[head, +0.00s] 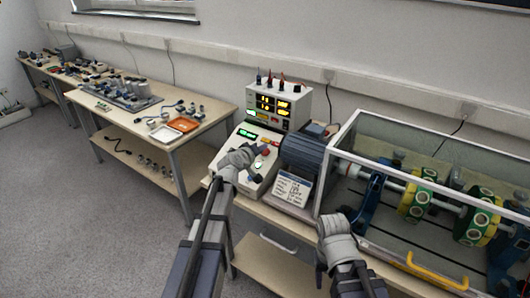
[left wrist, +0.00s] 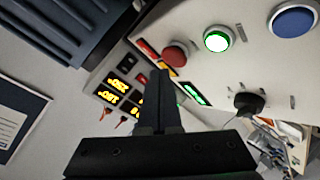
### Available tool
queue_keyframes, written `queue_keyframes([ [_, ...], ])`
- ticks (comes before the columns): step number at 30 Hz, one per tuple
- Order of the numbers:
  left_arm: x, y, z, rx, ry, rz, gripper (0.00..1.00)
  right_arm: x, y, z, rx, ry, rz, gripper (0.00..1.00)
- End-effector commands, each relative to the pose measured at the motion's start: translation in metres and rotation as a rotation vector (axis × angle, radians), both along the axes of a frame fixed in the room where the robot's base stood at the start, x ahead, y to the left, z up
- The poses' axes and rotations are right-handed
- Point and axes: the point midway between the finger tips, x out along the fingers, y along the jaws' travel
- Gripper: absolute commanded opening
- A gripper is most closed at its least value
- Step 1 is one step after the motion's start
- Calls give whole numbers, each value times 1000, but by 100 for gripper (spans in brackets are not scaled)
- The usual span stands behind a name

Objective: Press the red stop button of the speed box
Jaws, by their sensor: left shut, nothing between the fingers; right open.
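The speed box (head: 240,136) stands on the bench, its sloped panel facing me. Its red stop button (left wrist: 175,55) is a round red cap in the left wrist view, beside a lit green button (left wrist: 217,41). The red button also shows small in the head view (head: 265,152). My left gripper (head: 250,150) is over the panel, shut and empty. In the left wrist view its closed fingertips (left wrist: 158,75) appear just left of and below the red button; whether they touch anything I cannot tell. My right gripper (head: 330,220) is open in front of the bench, its fingertips partly unclear.
A blue button (left wrist: 294,20) and a black knob (left wrist: 245,103) share the panel. A display unit (head: 278,104) stands behind. A motor (head: 304,152) and a clear-walled rotor case (head: 440,135) stand to the right. A side table (head: 130,133) is at left.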

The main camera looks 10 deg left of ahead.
Motion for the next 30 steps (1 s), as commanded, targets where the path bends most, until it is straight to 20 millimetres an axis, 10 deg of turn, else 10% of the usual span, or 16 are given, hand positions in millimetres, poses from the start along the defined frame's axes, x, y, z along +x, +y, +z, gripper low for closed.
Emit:
queue_keyframes([
  [30,3,-1,-8,1,0,0,0,0,0,-8,0,0,0,48],
])
